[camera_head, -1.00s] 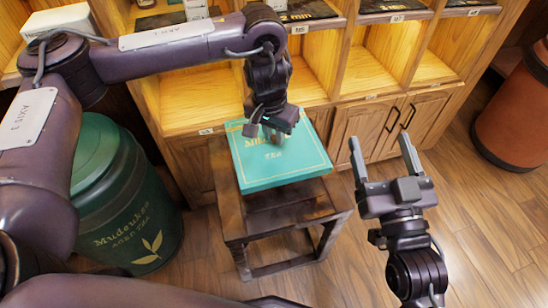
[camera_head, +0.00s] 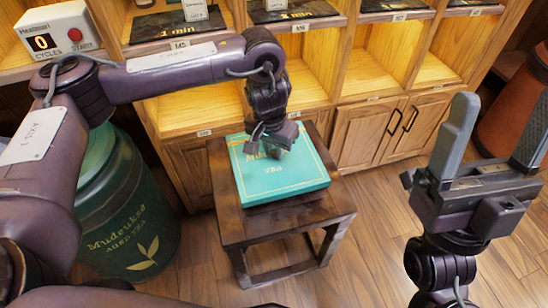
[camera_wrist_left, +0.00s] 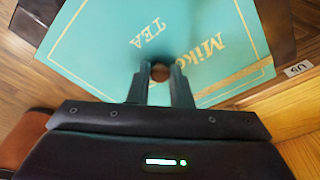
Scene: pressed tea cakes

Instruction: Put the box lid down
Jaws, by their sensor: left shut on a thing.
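The teal box lid (camera_head: 285,180), with gold lettering and a gold border line, lies flat over the dark wooden stool (camera_head: 290,215). It also fills the upper middle of the left wrist view (camera_wrist_left: 100,45). My left gripper (camera_head: 274,150) points down at it and is shut on its small round brown knob (camera_wrist_left: 160,72), seen between the fingertips. I cannot tell whether the lid touches the stool or whether a box is under it. My right gripper (camera_head: 503,118) is open and empty at the right, apart from the lid.
A wooden shelf unit (camera_head: 360,95) with open compartments and cupboard doors stands close behind the stool. A green tea canister (camera_head: 130,215) stands to its left. An orange-brown container (camera_head: 510,115) is at far right. Bare stool top shows in front of the lid.

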